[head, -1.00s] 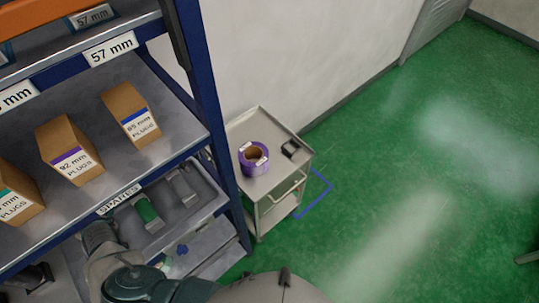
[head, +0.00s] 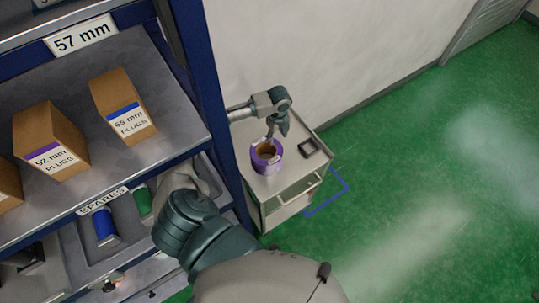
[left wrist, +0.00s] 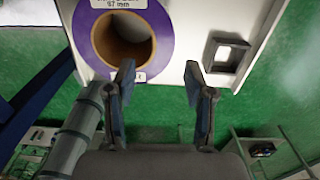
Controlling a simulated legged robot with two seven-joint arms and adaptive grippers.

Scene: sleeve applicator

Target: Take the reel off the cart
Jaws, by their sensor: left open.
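A purple reel (head: 266,160) with a brown hollow core lies flat on the top of a light grey cart (head: 303,172). My left gripper (head: 276,137) is open, above the back edge of the reel in the head view. In the left wrist view, the reel (left wrist: 163,35) shows at the top with its round core opening and a white label. The open fingers (left wrist: 158,75) are near the reel's lower rim, with nothing between them. I cannot tell whether a finger touches the reel. My right gripper is not in view.
A small dark square holder (head: 310,147) sits on the cart top beside the reel; it also shows in the left wrist view (left wrist: 228,55). A blue shelf post (head: 212,110) stands left of the cart. Plug boxes (head: 122,105) sit on the shelf. Green floor to the right is clear.

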